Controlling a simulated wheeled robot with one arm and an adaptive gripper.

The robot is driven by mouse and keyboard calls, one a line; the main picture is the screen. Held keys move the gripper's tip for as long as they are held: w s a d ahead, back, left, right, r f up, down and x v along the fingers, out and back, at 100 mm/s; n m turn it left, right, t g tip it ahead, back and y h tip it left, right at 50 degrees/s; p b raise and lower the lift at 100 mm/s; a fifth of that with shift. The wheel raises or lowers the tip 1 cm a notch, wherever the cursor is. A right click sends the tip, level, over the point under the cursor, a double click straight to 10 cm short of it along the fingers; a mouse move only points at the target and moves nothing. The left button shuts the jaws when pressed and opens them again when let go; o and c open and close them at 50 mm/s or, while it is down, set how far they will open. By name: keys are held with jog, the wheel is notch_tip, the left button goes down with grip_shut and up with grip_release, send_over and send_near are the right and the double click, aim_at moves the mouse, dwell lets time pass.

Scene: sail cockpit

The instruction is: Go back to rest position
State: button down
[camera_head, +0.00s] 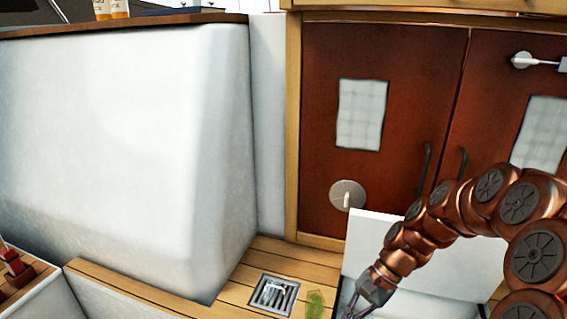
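My copper-coloured arm comes in from the right edge and reaches down and left. My grey gripper (362,304) is at its end, low in the picture at the bottom edge, in front of a white step or box (400,255). It points down and to the left. Its fingertips are small and partly cut off by the frame, so I cannot tell whether it is open or shut. No held object shows in the visible part.
Red-brown double doors (405,70) with dark handles stand behind the arm. A tall white moulded wall (120,130) fills the left. The wooden floor (235,285) has a square metal drain (273,295) and a green patch (315,304). A red fitting (15,265) is far left.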

jog(key=s+d+r+n+h, duration=0.2)
jog(key=s+r+n+h, duration=0.15)
jog(key=s, duration=0.75)
jog(key=s+d+r+n+h, duration=0.3)
jog(key=s+n, duration=0.2)
jog(key=s, duration=0.5)
notch_tip(320, 180, up, 22)
jog(key=s+t+p, duration=0.1)
jog(key=p, duration=1.9)
jog(key=shift+a+f+t+p, duration=0.25)
jog(key=shift+a+t+p, duration=0.05)
jog(key=shift+a, duration=0.05)
